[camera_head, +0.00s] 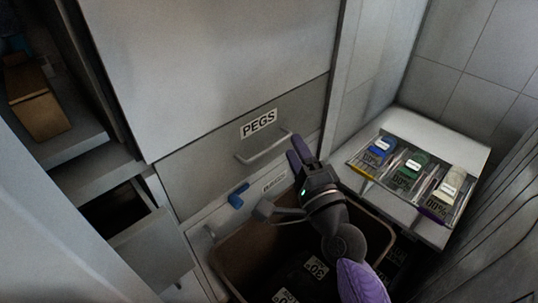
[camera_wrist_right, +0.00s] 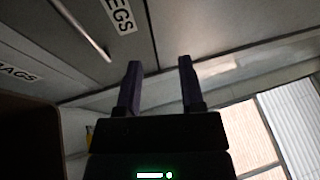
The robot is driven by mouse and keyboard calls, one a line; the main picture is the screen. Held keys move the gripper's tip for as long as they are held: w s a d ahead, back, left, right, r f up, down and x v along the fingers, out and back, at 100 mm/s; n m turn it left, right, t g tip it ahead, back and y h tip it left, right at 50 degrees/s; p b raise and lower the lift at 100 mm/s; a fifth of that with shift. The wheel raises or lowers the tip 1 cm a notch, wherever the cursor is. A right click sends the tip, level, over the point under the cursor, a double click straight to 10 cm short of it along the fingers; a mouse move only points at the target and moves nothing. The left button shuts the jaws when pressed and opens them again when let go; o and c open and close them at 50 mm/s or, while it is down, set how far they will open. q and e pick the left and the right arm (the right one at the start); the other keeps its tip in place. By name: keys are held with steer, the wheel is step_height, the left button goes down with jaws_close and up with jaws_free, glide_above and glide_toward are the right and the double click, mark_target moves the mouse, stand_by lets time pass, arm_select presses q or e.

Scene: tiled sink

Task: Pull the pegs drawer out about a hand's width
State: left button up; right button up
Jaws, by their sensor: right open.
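The pegs drawer (camera_head: 205,165) is a grey front with a white PEGS label (camera_head: 258,123) and a bar handle (camera_head: 264,149). Its front looks about flush with the cabinet. In the right wrist view, part of the label (camera_wrist_right: 120,14) and the handle (camera_wrist_right: 84,30) show at the upper left. My right gripper (camera_head: 299,150) is open, its purple fingers just right of the handle's right end in the head view. The wrist view shows nothing between its fingers (camera_wrist_right: 159,72), and the handle lies outside them, to the left. My left gripper is not in view.
A brown bin (camera_head: 232,250) stands below my right arm. A lower front carries another label (camera_head: 274,181), with a blue object (camera_head: 237,195) near it. A tray (camera_head: 445,235) of blue, green and cream items is at right. An open drawer (camera_head: 155,245) juts out at lower left.

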steer(key=b, duration=0.5)
glide_toward(273, 146)
steer(key=b+x, duration=0.1)
steer(key=x, duration=0.2)
steer(key=b+x, duration=0.1)
steer(key=x, duration=0.2)
steer(key=b+x, duration=0.1)
steer(key=x, duration=0.3)
steer(key=shift+w+f, duration=0.2)
steer(key=shift+f, duration=0.05)
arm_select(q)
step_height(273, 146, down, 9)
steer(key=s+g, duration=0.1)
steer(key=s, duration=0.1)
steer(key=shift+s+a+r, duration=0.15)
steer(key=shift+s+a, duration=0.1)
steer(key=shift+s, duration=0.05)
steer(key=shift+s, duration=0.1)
arm_select(e)
jaws_close()
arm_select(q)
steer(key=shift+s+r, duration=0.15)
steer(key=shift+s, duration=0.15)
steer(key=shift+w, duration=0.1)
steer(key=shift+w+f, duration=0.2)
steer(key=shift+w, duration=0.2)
